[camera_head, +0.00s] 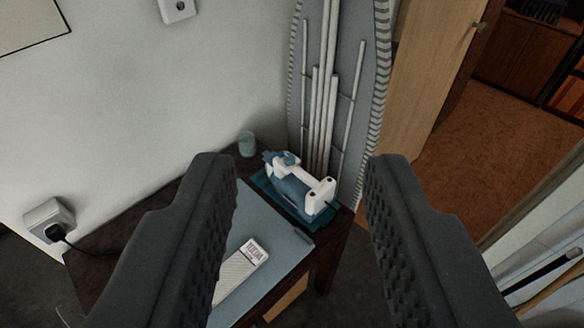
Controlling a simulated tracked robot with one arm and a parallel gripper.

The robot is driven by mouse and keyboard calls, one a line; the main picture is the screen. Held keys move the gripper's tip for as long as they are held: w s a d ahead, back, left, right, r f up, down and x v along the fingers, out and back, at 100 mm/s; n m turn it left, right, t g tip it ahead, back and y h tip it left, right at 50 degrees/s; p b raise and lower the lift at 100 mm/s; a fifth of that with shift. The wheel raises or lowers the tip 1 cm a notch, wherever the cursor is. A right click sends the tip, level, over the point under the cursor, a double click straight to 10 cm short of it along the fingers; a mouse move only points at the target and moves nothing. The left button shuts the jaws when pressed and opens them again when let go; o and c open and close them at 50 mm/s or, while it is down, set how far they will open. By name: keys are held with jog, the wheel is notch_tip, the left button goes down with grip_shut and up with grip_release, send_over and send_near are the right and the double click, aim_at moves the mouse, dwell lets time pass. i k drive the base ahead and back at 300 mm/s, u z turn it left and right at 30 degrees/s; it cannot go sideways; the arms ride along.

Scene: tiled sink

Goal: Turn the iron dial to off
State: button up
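A blue and white iron (297,186) rests on a teal base (268,190) at the far right corner of a small dark table. I cannot make out the dial on the iron at this size. My gripper (296,168) is open, with its two dark ridged fingers wide apart. The iron shows in the gap between the fingers, farther off than the fingertips. Nothing is between the fingers.
The dark table (110,215) also holds a grey-blue mat, a white labelled box (243,270) and a small cup (247,143). A folded ironing board (338,60) leans behind the iron. A plugged socket (48,220) is left. A wooden door (425,85) stands right.

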aim_at(290, 159)
jog(key=z, duration=0.4)
jog(key=i, duration=1.35)
jog(key=u, duration=0.2)
